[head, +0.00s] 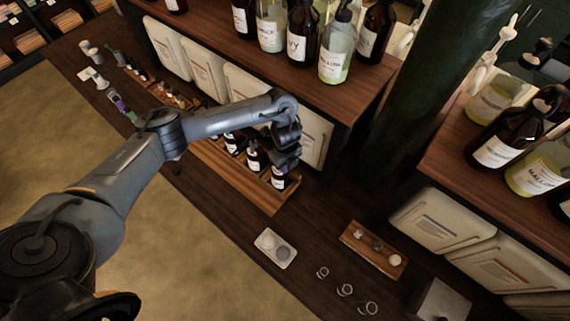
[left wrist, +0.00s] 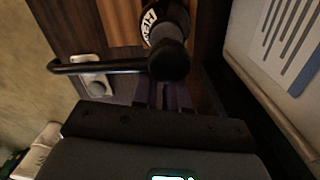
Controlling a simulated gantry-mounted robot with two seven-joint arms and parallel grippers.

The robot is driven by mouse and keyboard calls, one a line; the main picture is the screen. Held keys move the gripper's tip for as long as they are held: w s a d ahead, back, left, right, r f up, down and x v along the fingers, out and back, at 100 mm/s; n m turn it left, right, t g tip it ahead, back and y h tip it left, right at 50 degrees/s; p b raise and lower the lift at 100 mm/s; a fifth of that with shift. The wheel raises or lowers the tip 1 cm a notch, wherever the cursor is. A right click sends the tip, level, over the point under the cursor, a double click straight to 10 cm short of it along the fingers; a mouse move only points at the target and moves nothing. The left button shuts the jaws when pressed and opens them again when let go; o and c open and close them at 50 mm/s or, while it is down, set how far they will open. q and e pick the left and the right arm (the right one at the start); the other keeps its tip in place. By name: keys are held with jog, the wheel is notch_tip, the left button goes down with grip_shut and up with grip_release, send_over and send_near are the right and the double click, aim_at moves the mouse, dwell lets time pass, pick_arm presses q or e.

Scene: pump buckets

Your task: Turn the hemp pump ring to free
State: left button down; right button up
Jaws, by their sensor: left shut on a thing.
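The pump bottle (left wrist: 150,22) in the left wrist view is dark, with a white label whose lettering is only partly readable. Its black pump head (left wrist: 170,60) has a long spout pointing left. In the head view a dark bottle (head: 280,179) stands at the near end of a wooden tray, directly under my left gripper (head: 287,158). My left gripper (left wrist: 165,95) is shut at the pump head; the ring and the exact contact are hidden. My right gripper is in neither view.
The wooden tray (head: 235,183) holds several more dark bottles close beside. A shelf (head: 300,82) with bottles and pale containers rises behind. A white dish (head: 275,248), a small wooden tray (head: 374,250) and glass rings (head: 345,290) lie nearer on the counter.

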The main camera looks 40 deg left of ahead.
pick_arm(q)
jog(key=shift+w+n+p, duration=0.35)
jog(key=shift+n+p, duration=0.8)
jog(key=shift+n, duration=0.1)
jog(key=shift+w+n+p, duration=0.35)
jog(key=shift+n+p, duration=0.75)
jog(key=shift+n, duration=0.15)
jog(key=c, duration=1.1)
grip_release()
jog(key=shift+c, duration=0.2)
jog(key=shift+r, duration=0.1)
